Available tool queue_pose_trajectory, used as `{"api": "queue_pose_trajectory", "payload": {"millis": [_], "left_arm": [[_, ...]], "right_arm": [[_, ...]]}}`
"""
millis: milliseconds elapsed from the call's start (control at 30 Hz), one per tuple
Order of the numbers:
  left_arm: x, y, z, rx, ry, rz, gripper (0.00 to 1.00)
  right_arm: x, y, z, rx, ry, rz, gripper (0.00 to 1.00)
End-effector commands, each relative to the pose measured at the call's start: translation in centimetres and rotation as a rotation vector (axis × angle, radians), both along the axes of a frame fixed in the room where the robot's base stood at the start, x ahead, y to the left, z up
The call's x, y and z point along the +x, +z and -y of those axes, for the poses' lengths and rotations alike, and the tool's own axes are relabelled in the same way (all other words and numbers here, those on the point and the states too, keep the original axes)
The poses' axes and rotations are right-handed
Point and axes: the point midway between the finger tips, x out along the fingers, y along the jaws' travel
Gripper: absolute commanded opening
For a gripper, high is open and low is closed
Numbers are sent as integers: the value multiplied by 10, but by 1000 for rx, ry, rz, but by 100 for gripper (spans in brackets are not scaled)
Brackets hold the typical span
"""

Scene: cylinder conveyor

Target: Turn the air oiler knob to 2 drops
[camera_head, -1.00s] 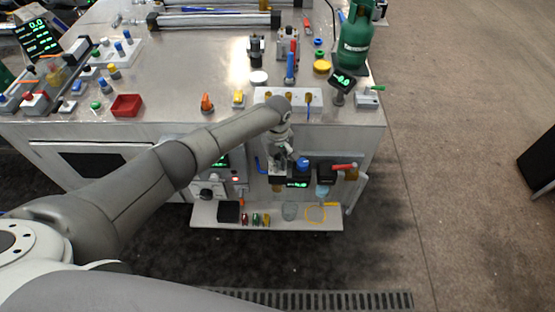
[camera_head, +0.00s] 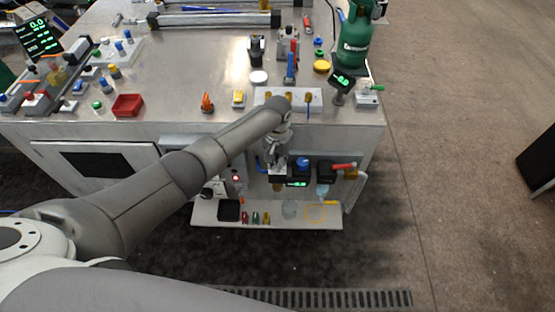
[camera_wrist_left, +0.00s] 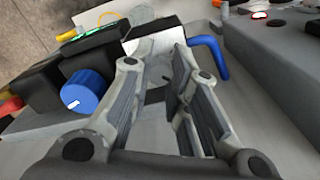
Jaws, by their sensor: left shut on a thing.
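The air unit is a row of black blocks on the front of the bench, with a blue knob (camera_head: 303,163) in its middle and a green-lit display (camera_head: 297,184). My left gripper (camera_head: 279,167) is at the left end of this row, left of the blue knob. In the left wrist view the blue knob (camera_wrist_left: 86,91) stands outside the fingers. There my left gripper (camera_wrist_left: 166,70) has its fingers closed in around a part at the row's end, in front of a silver block (camera_wrist_left: 155,38). The air oiler knob is mostly hidden by the fingers, and its drop setting cannot be read.
A blue bent hose (camera_wrist_left: 212,55) is close beside the fingers. A red-handled valve (camera_head: 344,166) is on the row's right. Below is a shelf (camera_head: 266,223) with small parts. A white manifold (camera_head: 308,105) with brass fittings lies above on the bench top.

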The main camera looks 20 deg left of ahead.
Motion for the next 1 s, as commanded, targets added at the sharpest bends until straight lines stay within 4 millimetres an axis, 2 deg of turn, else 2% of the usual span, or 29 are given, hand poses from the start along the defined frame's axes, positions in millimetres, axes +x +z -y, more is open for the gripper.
{"api": "queue_pose_trajectory", "payload": {"millis": [600,1000], "left_arm": [[1,1,0,-1,-560,2,0],[1,1,0,-2,-771,3,0]], "right_arm": [[0,-2,0,0,0,0,40],[0,-3,-1,1,0,0,40]]}}
